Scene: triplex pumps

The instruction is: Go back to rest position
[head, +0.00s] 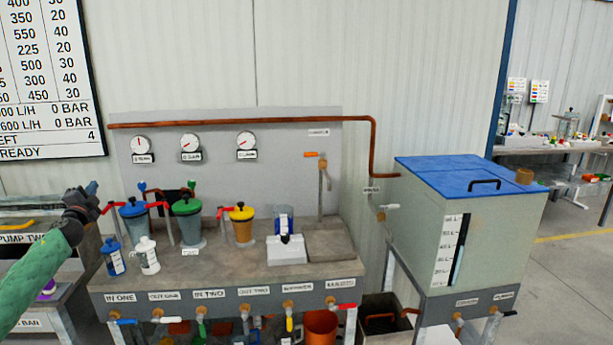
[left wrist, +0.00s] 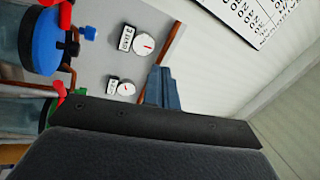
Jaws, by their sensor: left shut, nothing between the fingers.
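My left gripper (head: 92,188) is at the left of the head view, on my green-sleeved arm. It is raised in front of the bench's left end and appears apart from it. Its fingers look closed together, with nothing held. In the left wrist view the blue-grey fingertips (left wrist: 163,90) show past the dark gripper body, in front of the gauge panel. My right gripper is not in view.
The pump bench (head: 240,280) carries blue, green and yellow-topped pots, bottles and labelled valves. Gauges sit on the panel (head: 290,160) behind. A tank with a blue lid (head: 440,172) stands right. Open floor (head: 570,280) lies at far right.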

